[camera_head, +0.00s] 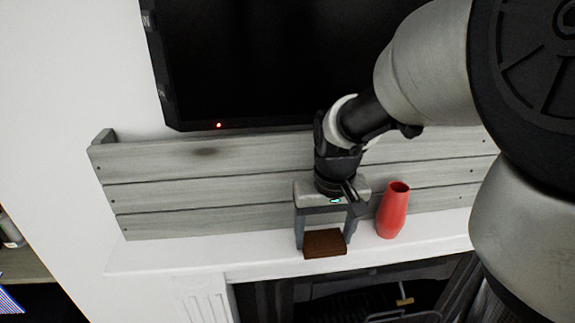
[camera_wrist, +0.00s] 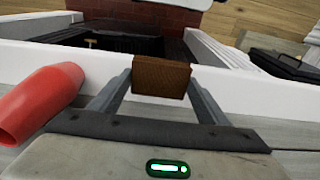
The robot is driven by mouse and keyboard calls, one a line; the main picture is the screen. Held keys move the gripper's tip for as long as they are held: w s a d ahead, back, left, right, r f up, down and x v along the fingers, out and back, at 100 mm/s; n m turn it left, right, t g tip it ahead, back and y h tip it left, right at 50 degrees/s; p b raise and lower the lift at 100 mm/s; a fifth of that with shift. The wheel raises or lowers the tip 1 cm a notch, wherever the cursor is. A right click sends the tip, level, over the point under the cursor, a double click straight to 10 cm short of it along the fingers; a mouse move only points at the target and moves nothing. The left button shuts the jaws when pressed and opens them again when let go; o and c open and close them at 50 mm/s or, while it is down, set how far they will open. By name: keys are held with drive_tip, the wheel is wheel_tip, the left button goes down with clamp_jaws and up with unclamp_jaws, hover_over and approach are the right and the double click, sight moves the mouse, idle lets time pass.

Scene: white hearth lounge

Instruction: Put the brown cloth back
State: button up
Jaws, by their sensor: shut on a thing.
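The brown cloth (camera_head: 325,244) is a small, flat, folded block at the front of the white mantel shelf. My gripper (camera_head: 324,240) points down over the shelf and is shut on the cloth, one finger at each side. In the wrist view the cloth (camera_wrist: 161,77) sits between the two fingertips (camera_wrist: 160,85), in front of the white shelf edge. I cannot tell whether the cloth touches the shelf or hangs just above it.
A red vase (camera_head: 393,210) stands on the white mantel shelf (camera_head: 170,256) close to the right of my gripper. Grey wooden boards (camera_head: 215,180) rise behind, below a black television (camera_head: 270,60). The dark fireplace opening (camera_head: 330,297) lies below. The shelf's left part is clear.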

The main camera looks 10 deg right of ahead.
drive_tip(key=shift+f, duration=0.2)
drive_tip(key=o, duration=1.2)
drive_tip(key=shift+c, duration=0.2)
wheel_tip(320, 180, up, 12)
drive_tip(key=s, duration=0.2)
drive_tip(key=t, duration=0.4)
approach(325, 246)
drive_tip(key=s+r, duration=0.5)
drive_tip(key=shift+s+p, duration=0.35)
drive_tip(key=shift+p, duration=0.05)
